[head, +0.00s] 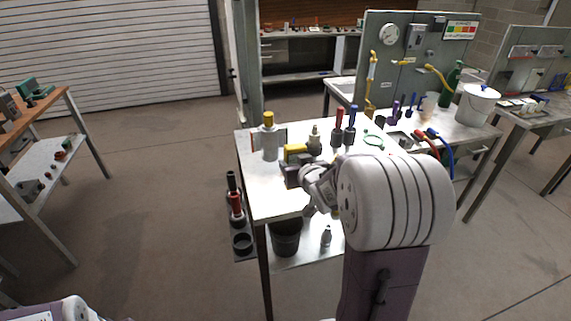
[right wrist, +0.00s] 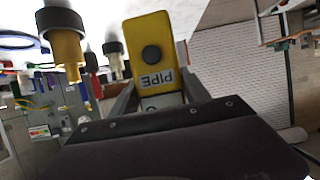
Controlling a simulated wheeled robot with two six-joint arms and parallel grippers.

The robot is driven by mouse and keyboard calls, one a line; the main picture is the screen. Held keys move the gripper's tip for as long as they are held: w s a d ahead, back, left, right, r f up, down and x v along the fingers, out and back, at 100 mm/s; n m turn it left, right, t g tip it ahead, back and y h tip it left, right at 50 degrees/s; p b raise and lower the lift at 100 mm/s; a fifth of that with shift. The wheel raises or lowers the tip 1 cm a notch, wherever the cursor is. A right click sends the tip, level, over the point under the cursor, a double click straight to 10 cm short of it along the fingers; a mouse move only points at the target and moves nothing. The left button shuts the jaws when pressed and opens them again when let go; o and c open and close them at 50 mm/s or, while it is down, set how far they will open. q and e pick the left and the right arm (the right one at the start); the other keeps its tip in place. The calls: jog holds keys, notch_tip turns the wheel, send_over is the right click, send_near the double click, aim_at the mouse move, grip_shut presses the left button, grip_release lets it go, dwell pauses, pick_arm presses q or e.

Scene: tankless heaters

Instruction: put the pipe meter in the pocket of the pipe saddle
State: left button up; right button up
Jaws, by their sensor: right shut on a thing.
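The pipe meter (head: 296,149) is a yellow block. In the right wrist view the meter (right wrist: 151,50) shows a dark round knob and the word PIPE upside down. My right gripper (head: 293,163) is shut on it, with one finger on each side, over the near part of the white-topped bench. I cannot tell from these views whether the meter touches the bench. I cannot pick out the pipe saddle or its pocket for sure. My left gripper is outside the head view.
A grey bottle with a yellow cap (head: 269,140) stands left of the meter. A dark fitting (head: 314,141) and red and blue handled tools (head: 338,127) stand close behind and right. A black bucket (head: 286,237) is on the lower shelf. My right arm hides the bench's near right.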

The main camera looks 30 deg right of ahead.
jog(key=s+d+r+p, duration=0.1)
jog(key=s+r+p, duration=0.1)
jog(key=s+r, duration=0.2)
jog(key=s, duration=0.2)
jog(key=shift+s+p, duration=0.35)
jog(key=shift+d, duration=0.1)
